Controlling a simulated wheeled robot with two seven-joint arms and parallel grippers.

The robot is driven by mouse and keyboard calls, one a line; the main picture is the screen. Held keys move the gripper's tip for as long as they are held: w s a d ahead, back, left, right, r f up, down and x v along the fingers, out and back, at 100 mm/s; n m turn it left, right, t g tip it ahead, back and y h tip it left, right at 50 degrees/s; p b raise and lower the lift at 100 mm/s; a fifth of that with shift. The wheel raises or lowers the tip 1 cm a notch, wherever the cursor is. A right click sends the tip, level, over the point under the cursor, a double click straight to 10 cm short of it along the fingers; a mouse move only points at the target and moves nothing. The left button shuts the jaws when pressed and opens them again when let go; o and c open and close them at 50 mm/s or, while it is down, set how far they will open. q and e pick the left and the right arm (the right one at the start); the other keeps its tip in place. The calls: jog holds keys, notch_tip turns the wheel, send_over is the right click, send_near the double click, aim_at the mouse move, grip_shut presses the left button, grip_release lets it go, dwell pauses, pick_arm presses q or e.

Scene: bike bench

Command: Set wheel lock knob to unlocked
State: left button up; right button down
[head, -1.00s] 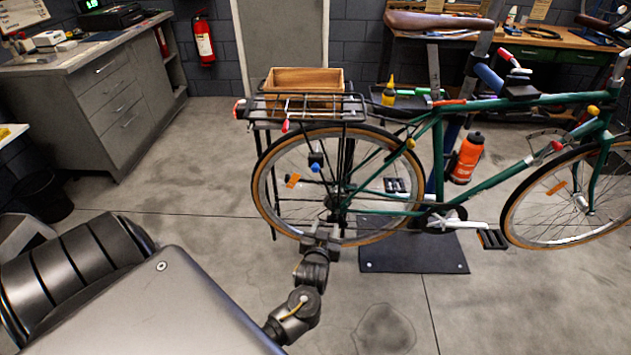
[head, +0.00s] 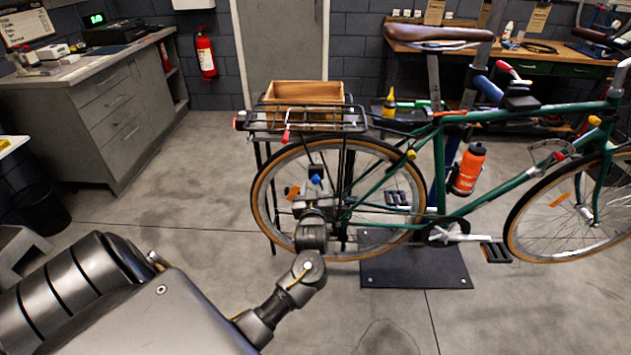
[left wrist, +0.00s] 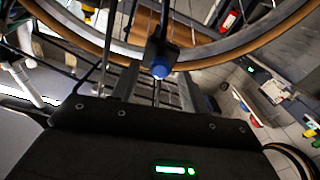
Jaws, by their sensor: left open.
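A blue knob (head: 315,179) sits under a small black block by the rear wheel (head: 262,205) of the green bike; I take it as the wheel lock knob. In the left wrist view the blue knob (left wrist: 160,71) shows on its dark mount beside the tyre, ahead of the gripper. My left gripper (head: 316,192) is just below the knob in the head view, open and empty. In the left wrist view its fingers (left wrist: 155,85) stand to either side of the knob's line; whether they touch it I cannot tell. My right gripper is out of view.
Spokes, frame tubes and a pedal (head: 495,253) are close by. A dark floor plate (head: 415,272) lies under the bike. The floor to the left is open.

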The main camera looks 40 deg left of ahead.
pick_arm(q)
jog(key=shift+x, duration=1.35)
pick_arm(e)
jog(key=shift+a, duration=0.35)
pick_arm(q)
jog(key=shift+c, duration=0.4)
